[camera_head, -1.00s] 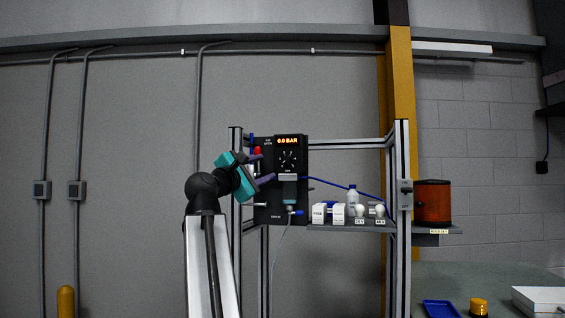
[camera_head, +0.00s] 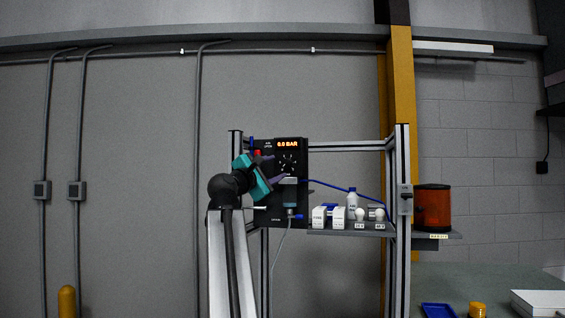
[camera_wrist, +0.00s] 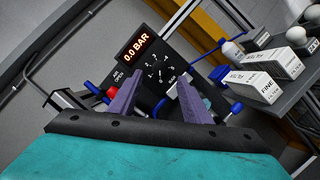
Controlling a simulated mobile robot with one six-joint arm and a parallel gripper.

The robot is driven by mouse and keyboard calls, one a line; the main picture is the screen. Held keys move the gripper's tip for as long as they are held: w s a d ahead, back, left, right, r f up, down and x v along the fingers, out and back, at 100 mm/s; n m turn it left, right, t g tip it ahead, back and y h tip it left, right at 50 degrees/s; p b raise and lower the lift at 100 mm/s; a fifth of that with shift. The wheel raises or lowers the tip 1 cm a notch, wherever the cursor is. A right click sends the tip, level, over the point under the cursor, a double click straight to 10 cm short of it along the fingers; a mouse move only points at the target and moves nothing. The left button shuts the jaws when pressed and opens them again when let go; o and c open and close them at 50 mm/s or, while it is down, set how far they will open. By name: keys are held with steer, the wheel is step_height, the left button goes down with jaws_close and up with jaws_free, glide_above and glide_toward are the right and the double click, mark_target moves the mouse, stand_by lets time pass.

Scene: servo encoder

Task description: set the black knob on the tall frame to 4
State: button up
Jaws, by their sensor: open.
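The black knob (camera_head: 288,163) sits in a ring of white dial marks on the dark panel of the tall frame (camera_head: 402,150). The knob (camera_wrist: 162,75) also shows in the wrist view, black on black, and its pointer setting is too small to read. My gripper (camera_head: 276,168) is open and empty, just left of the dial in the head view. In the wrist view its two purple fingers (camera_wrist: 160,85) point at the panel, one to each side of the dial. I see no contact with the knob.
A red part (camera_wrist: 113,92) and blue fittings lie beside the left finger. A grey-topped connector with a cable (camera_head: 290,208) hangs below the dial. White boxes (camera_head: 319,217), a bottle (camera_head: 352,201) and bulbs stand on the shelf to the right. An orange-red canister (camera_head: 432,208) stands farther right.

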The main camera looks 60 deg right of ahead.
mark_target(286, 164)
steer(key=shift+p+x, duration=1.15)
steer(key=shift+x, duration=2.2)
steer(key=shift+c, duration=0.2)
steer(key=c, duration=1)
